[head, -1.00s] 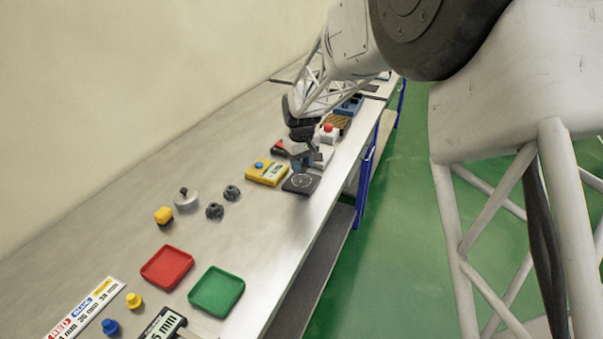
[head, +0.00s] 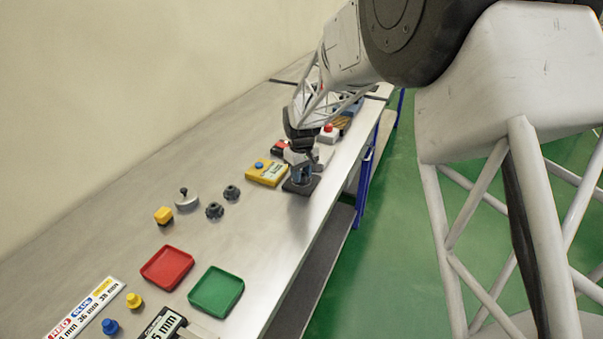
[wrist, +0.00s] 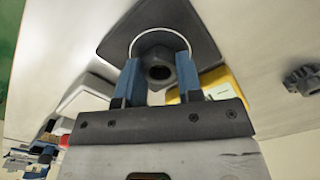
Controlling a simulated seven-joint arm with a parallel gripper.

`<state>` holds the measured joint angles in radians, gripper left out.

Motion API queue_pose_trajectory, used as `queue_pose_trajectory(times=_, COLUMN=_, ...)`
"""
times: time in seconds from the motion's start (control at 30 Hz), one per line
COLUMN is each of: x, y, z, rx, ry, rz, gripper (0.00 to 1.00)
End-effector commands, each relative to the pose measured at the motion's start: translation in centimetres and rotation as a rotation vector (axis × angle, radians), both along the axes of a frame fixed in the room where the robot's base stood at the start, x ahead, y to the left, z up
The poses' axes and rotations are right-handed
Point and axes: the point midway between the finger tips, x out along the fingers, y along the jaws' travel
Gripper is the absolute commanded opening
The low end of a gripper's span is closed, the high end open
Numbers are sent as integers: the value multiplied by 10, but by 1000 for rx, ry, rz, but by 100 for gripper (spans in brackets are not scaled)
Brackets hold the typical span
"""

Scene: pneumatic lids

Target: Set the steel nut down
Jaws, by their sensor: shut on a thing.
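My gripper (head: 302,174) is at the dark square pad (head: 299,187) near the bench's front edge. In the wrist view its two blue fingers are shut on the steel nut (wrist: 160,62), a dark grey nut with a round hole. The nut is over the pad, which also shows in the wrist view (wrist: 118,40), and lies inside the span of its white ring. I cannot tell whether the nut touches the pad. In the head view the gripper hides the nut.
A yellow device (head: 267,173) with a blue button stands beside the pad. A red-buttoned box (head: 328,134) is behind. Two dark knobbed parts (head: 214,210), a red tray (head: 167,267) and a green tray (head: 216,291) are nearer. Bench between is clear.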

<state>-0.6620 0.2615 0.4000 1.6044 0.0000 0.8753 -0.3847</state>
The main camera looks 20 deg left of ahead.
Motion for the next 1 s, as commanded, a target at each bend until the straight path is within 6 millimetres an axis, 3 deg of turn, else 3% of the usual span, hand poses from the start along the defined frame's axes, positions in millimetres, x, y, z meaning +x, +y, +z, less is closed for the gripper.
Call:
queue_pose_trajectory(times=0.2, x=0, y=0, z=-3, rx=0, ry=0, rz=0, gripper=9)
queue_pose_trajectory(times=0.23, x=0, y=0, z=-3, rx=0, ry=0, rz=0, gripper=38)
queue_pose_trajectory(times=0.37, x=0, y=0, z=-3, rx=0, ry=0, rz=0, gripper=58)
queue_pose_trajectory(times=0.77, x=0, y=0, z=0, rx=0, ry=0, rz=0, gripper=59)
queue_pose_trajectory(times=1.0, x=0, y=0, z=17, rx=1, ry=-1, rz=0, gripper=59)
